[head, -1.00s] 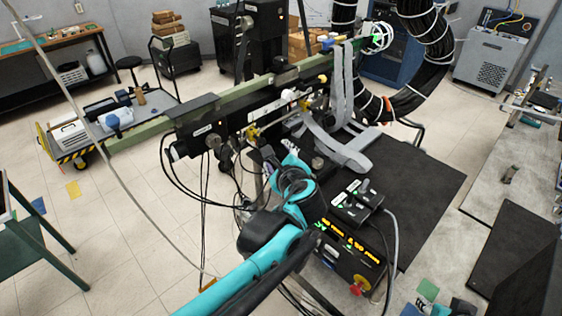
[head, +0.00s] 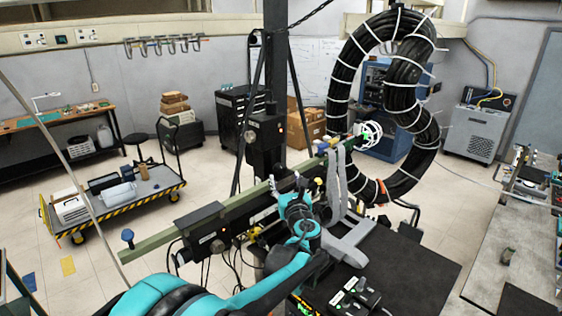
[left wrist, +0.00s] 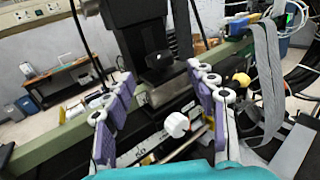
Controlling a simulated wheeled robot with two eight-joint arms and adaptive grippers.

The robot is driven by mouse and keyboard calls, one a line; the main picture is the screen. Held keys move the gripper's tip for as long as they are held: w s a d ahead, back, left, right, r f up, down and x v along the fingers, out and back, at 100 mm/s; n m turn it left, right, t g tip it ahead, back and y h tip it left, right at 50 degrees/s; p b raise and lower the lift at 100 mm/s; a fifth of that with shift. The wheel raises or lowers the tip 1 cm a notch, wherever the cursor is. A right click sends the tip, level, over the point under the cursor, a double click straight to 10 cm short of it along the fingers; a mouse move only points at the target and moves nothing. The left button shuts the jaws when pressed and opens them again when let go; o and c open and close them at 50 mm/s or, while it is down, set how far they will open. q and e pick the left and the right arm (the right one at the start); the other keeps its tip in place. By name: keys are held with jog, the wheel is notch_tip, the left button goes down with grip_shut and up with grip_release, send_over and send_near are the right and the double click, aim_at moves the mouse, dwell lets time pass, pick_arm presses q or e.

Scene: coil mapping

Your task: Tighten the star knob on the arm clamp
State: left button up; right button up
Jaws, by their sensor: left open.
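The arm clamp is a black block (head: 265,143) on the upright column, above the green beam (head: 160,238). In the left wrist view a dark knob (left wrist: 159,60) sits low on the clamp's front (left wrist: 135,28); its lobes are too dark to make out clearly. My left gripper (head: 285,183) is at the beam, below the clamp. In the left wrist view its purple-padded fingers (left wrist: 161,72) are spread and empty, with the knob beyond and between the tips. My right gripper is not in view.
A white knob (left wrist: 176,125) and a yellow knob (left wrist: 241,80) sit close to my fingers. Grey straps (head: 338,185) hang over the beam on the right, beside a large black cable coil (head: 345,75). A yellow-edged cart (head: 130,200) stands at the left.

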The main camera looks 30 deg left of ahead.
aim_at(281, 170)
pick_arm(q)
jog(key=p+x, duration=0.1)
jog(key=x, duration=0.6)
jog(key=shift+w+a, duration=0.15)
jog(key=c, duration=1.2)
